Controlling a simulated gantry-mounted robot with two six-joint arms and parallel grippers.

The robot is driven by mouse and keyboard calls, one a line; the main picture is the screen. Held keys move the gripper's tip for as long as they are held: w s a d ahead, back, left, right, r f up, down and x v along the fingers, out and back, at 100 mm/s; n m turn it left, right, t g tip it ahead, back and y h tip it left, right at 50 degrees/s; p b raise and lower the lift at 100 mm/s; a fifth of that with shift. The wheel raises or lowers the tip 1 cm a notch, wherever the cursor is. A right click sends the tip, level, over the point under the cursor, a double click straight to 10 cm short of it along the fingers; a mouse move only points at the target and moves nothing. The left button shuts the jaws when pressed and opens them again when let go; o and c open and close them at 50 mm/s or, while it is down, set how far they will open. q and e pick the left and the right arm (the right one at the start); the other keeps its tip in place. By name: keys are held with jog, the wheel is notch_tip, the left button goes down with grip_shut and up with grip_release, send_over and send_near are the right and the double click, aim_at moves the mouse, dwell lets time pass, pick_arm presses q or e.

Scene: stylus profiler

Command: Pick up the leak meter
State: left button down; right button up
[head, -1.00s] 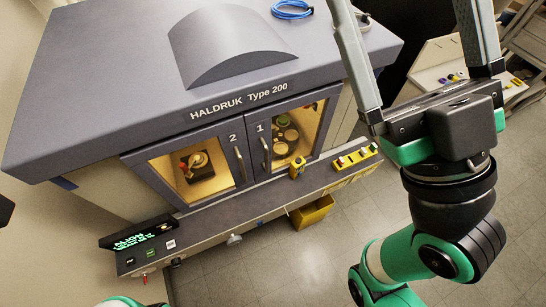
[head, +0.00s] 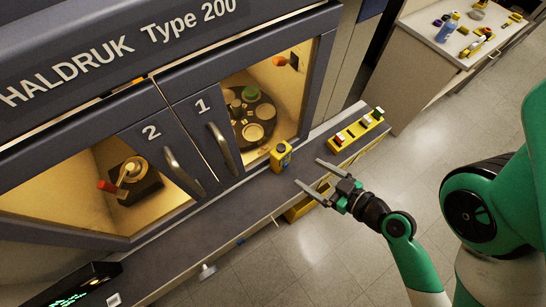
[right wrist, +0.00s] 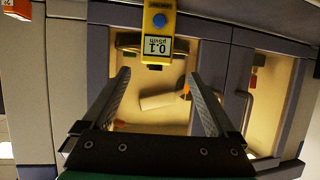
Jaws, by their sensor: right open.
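The leak meter is a small yellow box (head: 281,156) standing on the grey ledge (head: 238,194) in front of door 1. In the right wrist view the yellow meter (right wrist: 158,22) appears upside down, with a display reading 0.1 and a blue button. My right gripper (head: 308,172) is open and empty, just to the right of the meter in the head view, with its fingers pointing toward it. In the right wrist view the meter lies ahead of and between the two open fingers (right wrist: 159,75), apart from them. My left gripper is out of view.
A yellow switch strip (head: 357,131) sits on the ledge to the right. A yellow bin (head: 303,207) hangs below. A side table (head: 425,55) holds small items.

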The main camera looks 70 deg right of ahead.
aim_at(286, 156)
jog(key=p+x, duration=0.1)
jog(key=x, duration=0.1)
jog(key=p+x, duration=0.1)
jog(key=x, duration=0.1)
jog(key=p+x, duration=0.2)
jog(key=shift+w+d+r, duration=0.15)
jog(key=shift+d+r, duration=0.1)
jog(key=shift+d, duration=0.05)
jog(key=shift+x, duration=2.8)
jog(key=c, duration=1.3)
